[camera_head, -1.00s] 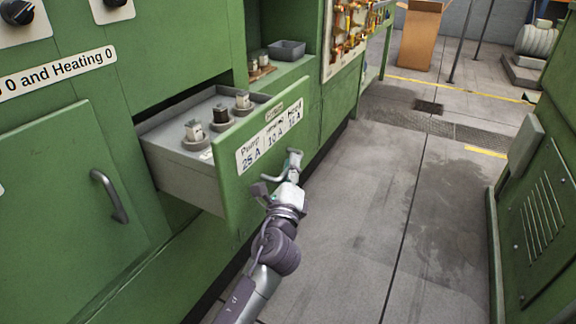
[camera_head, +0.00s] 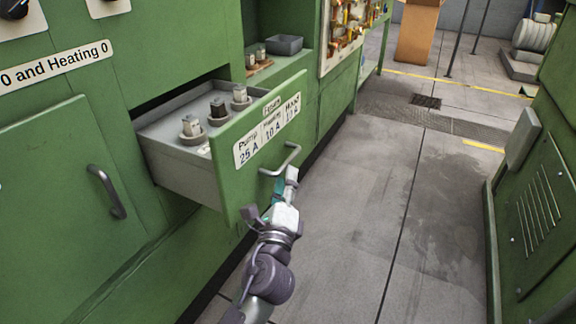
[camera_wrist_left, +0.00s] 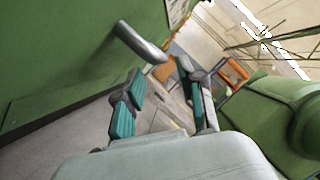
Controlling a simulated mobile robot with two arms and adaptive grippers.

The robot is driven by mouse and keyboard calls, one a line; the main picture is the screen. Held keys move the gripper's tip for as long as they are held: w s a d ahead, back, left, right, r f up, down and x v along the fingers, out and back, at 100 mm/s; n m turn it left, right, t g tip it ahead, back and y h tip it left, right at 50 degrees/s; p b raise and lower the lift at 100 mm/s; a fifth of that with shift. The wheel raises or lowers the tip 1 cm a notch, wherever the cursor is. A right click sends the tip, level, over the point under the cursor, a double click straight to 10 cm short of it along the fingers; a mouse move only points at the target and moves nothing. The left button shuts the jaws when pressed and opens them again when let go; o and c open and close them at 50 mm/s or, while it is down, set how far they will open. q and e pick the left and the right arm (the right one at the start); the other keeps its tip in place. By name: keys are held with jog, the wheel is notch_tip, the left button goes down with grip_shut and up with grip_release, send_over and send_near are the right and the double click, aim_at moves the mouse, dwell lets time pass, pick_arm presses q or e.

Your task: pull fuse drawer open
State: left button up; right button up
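The fuse drawer (camera_head: 232,185) stands pulled out from the green cabinet. Its green front carries a white label (camera_head: 265,132) with fuse ratings. Three fuses sit inside, one of them at the front left (camera_head: 191,127). The drawer's metal handle (camera_head: 291,158) also shows in the left wrist view (camera_wrist_left: 141,43). My left gripper (camera_head: 283,187) is just below and in front of the handle, apart from it. In the left wrist view its two teal-padded fingers (camera_wrist_left: 158,92) are spread with nothing between them; the handle lies beyond the fingertips. My right gripper is not in view.
A closed cabinet door with a handle (camera_head: 107,191) is left of the drawer. A grey bin (camera_head: 285,45) stands in the niche above. A green cabinet (camera_head: 541,215) stands on the right. The concrete floor (camera_head: 370,220) between is clear.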

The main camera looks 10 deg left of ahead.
pick_arm(q)
jog(key=v, duration=0.5)
jog(key=shift+s+f, duration=0.1)
jog(key=shift+s, duration=0.3)
jog(key=shift+f, duration=0.1)
